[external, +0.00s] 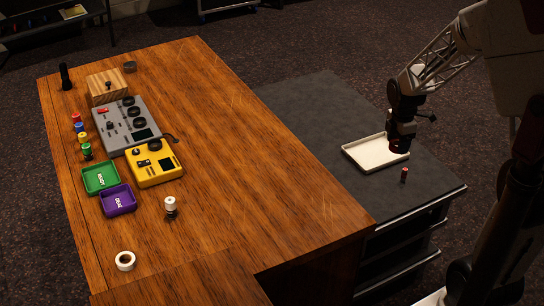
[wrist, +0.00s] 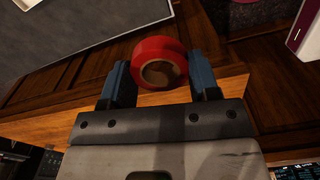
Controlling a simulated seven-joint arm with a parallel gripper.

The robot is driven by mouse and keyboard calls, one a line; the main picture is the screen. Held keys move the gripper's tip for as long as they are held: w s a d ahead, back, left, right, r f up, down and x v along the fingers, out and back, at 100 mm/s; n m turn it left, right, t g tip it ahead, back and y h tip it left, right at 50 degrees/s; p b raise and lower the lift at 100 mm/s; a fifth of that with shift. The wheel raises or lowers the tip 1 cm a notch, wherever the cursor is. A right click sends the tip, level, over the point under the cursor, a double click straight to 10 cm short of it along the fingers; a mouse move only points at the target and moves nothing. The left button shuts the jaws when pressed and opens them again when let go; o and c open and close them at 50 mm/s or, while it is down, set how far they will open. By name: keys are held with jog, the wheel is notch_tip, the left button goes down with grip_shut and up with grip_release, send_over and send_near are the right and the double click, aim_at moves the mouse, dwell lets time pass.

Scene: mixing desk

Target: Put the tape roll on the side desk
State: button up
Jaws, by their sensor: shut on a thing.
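A red tape roll (wrist: 155,50) with a brown core sits between the two fingers of my gripper (wrist: 161,80) in the wrist view. My gripper is shut on it. In the external view my gripper (external: 399,145) hangs over the dark grey side desk (external: 300,105), at the right end of the white tray. The roll is hard to make out there, and I cannot tell how high it is above the tray or desk.
The wooden desk (external: 225,150) at left holds a white tape roll (external: 125,260), a grey mixer (external: 112,128), a yellow device (external: 160,172), and green (external: 100,190) and purple (external: 104,211) trays.

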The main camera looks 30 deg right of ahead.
jog(key=w+a+r+n, duration=0.1)
jog(key=w+a+n, duration=0.25)
jog(key=a, duration=0.45)
jog(key=w+a+n, duration=0.2)
jog(key=w+a, duration=0.3)
jog(key=a, duration=0.4)
jog(key=n, duration=1.4)
send_over(169, 257)
notch_tip(169, 257, down, 5)
jog(key=shift+s+d+r, duration=0.1)
jog(key=shift+r, duration=0.05)
jog(key=shift+f, duration=0.3)
